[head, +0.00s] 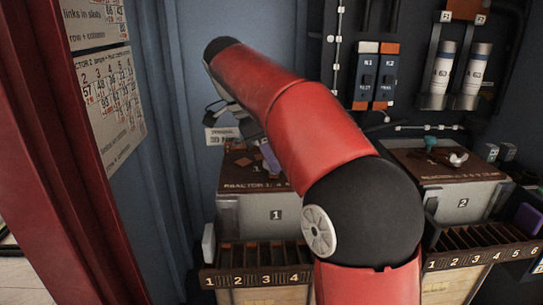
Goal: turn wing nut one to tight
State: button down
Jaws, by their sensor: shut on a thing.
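My red and black arm reaches across the middle of the head view and bends down behind itself. My gripper (250,126) shows only in part, as dark pieces above the reactor 1 box (240,212); its fingertips are largely hidden by my arm. A purple piece (267,157) shows just below it on the brown lid, and I take it for wing nut one. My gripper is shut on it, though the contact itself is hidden. How far the nut is turned cannot be seen.
The reactor 2 box (462,206) at right carries a teal piece (430,141) and a white-and-red piece (457,158). Numbered slot racks (255,279) stand in front of both boxes. A red post (75,150) rises at left. Fuse holders (442,68) and switches hang on the back wall.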

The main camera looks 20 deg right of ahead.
dwell(0.3)
jog(key=c, duration=1.6)
grip_release()
jog(key=shift+o, duration=0.2)
